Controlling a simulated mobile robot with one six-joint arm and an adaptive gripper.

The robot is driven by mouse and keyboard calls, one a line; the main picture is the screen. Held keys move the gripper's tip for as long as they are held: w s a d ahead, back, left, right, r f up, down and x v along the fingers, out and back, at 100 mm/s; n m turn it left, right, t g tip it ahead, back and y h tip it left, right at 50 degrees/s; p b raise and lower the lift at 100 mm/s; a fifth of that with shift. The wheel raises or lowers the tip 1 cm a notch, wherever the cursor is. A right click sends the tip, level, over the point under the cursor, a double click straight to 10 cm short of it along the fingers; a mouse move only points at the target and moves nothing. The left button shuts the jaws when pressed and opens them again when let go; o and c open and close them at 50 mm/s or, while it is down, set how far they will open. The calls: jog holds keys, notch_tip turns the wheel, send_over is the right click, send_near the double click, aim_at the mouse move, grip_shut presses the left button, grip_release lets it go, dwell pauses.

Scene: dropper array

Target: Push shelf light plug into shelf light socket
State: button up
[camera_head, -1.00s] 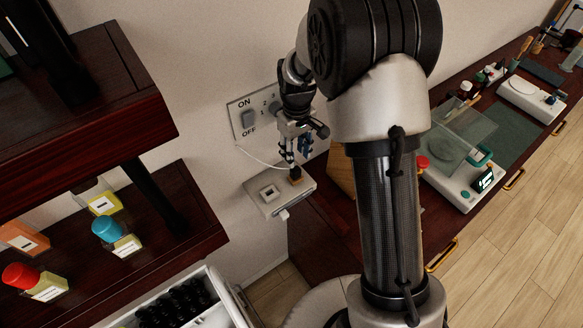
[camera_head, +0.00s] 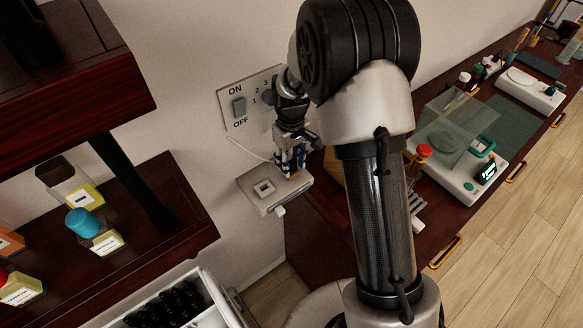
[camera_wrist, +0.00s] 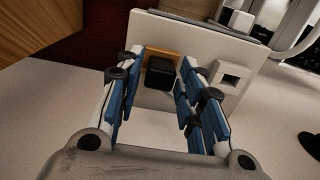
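The black block that looks like the shelf light plug (camera_wrist: 160,73) stands on an orange base (camera_wrist: 171,52) on a small white wall shelf (camera_head: 254,204). The orange base also shows in the head view (camera_head: 294,174), just below my gripper. The white shelf light socket (camera_wrist: 232,73), with a square opening, sits to the plug's right in the wrist view and to its left in the head view (camera_head: 264,188). My gripper (camera_wrist: 163,68) is open and empty, its blue-padded fingers on either side of the black block. Gaps remain between fingers and block.
An ON/OFF switch panel (camera_head: 239,107) is on the wall behind my gripper. A thin white cord (camera_head: 246,148) hangs along the wall. A dark wooden shelf with bottles (camera_head: 83,223) stands at left, and a bench with a balance (camera_head: 455,160) at right.

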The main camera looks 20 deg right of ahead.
aim_at(291, 162)
jog(key=shift+c, duration=0.6)
jog(key=c, duration=0.6)
jog(key=shift+r+p, duration=1.75)
jog(key=shift+r, duration=0.8)
jog(key=shift+c, duration=0.2)
jog(key=s+a+r, duration=0.1)
jog(key=s+a, duration=0.2)
jog(key=a, duration=0.6)
jog(key=shift+s+r+p, duration=0.3)
jog(key=shift+s+p, duration=0.05)
